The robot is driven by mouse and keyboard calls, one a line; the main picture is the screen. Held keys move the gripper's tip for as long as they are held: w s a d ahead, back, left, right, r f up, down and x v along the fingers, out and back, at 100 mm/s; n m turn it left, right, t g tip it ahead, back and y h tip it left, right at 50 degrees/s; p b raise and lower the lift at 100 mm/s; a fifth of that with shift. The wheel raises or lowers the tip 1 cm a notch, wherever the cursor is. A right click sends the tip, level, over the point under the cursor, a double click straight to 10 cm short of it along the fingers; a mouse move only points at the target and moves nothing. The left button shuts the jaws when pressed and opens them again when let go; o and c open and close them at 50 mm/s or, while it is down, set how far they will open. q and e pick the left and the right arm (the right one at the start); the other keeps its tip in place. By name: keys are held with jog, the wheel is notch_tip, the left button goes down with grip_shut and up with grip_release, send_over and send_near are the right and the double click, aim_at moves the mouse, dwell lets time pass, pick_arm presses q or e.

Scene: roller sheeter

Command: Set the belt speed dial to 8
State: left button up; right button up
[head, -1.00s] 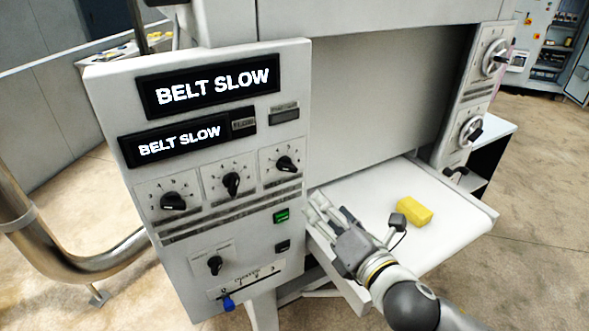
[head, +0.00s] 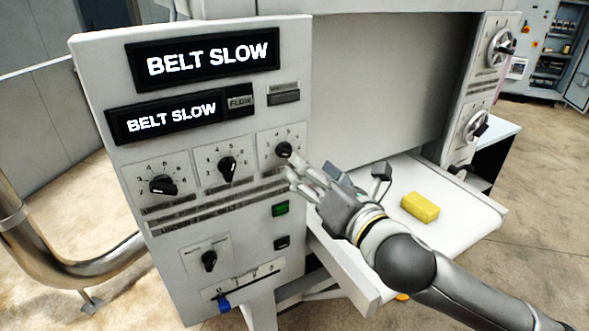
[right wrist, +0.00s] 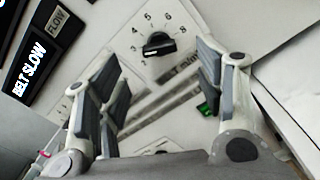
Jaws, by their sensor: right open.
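The upper row of the panel holds three black dials: a left dial (head: 163,186), a middle dial (head: 227,169) and a right dial (head: 284,151). My right gripper (head: 296,177) is open and empty, with its fingertips just below the right dial. In the right wrist view, a dial (right wrist: 158,45) with numbers including 4 to 8 lies ahead between my open fingers (right wrist: 160,68), apart from them. Its exact pointer reading is unclear, and the label below it is partly hidden. Two displays (head: 208,60) (head: 170,119) read BELT SLOW. My left gripper is out of view.
A green button (head: 281,208) and a black switch (head: 282,243) sit below the right dial. A lower dial (head: 209,261) and a blue-handled slider (head: 224,305) are further down. A yellow block (head: 420,207) lies on the white belt table (head: 470,220) to the right.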

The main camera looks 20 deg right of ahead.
aim_at(286, 148)
jog(key=w, duration=0.2)
jog(key=w+a, duration=0.1)
jog(key=w, duration=0.2)
jog(key=shift+w+a+r, duration=0.1)
jog(key=shift+w, duration=0.15)
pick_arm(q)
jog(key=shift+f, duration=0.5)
pick_arm(e)
jog(key=shift+w+a, duration=0.1)
jog(key=shift+w, duration=0.4)
jog(key=c, duration=1)
